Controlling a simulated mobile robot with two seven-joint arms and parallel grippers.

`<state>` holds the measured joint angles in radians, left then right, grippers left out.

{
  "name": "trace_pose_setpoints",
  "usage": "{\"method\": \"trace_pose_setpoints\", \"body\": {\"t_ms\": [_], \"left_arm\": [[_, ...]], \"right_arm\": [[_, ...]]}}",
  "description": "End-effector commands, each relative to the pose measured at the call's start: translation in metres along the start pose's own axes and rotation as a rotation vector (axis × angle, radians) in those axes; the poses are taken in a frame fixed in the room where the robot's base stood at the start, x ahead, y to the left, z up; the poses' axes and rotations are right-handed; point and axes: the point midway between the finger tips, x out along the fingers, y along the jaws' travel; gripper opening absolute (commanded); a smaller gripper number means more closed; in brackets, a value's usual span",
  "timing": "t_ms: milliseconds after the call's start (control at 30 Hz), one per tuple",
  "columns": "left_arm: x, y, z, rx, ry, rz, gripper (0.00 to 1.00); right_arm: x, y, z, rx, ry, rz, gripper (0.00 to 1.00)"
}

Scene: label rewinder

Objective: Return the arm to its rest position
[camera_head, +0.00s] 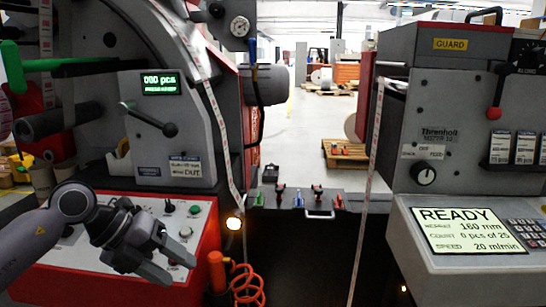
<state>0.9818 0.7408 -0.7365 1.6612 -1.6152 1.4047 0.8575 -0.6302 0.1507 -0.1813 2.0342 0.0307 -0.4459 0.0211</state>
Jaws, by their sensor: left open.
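My left arm (30,240) comes in from the left. My left gripper (178,268) is in front of the red-edged control panel (150,210) of the left machine, its fingers pointing right and slightly down. The fingers are apart, and I see nothing between them. From this view I cannot tell whether the gripper touches the panel. The gripper and wrist hide part of the panel. My right gripper is not in view.
The left machine's counter (160,82) reads "000 pcs". A lever (150,118) juts out above the panel. An orange coiled hose (247,285) hangs beside the gripper. At right, the other machine's screen (465,230) reads "READY". A label web (373,130) hangs between machines.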

Motion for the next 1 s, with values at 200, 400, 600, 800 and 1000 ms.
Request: {"method": "trace_pose_setpoints", "body": {"t_ms": [200, 400, 600, 800, 1000], "left_arm": [[0.041, -0.065, -0.056, -0.070, 0.158, -0.484, 0.55], [0.040, -0.101, -0.076, -0.291, 0.171, -0.889, 0.55], [0.032, -0.094, -0.069, -0.645, 0.074, -1.189, 0.55], [0.038, -0.041, -0.061, -1.099, -0.105, -1.331, 0.55], [0.063, 0.044, -0.086, -1.602, -0.313, -1.280, 0.55]], "right_arm": [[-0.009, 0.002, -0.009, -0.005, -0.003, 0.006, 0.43], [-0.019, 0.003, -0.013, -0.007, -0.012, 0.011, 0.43], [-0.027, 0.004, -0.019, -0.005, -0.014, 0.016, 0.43], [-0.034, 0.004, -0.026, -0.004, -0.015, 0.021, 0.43], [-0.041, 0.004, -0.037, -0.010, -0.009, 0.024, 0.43]]}}
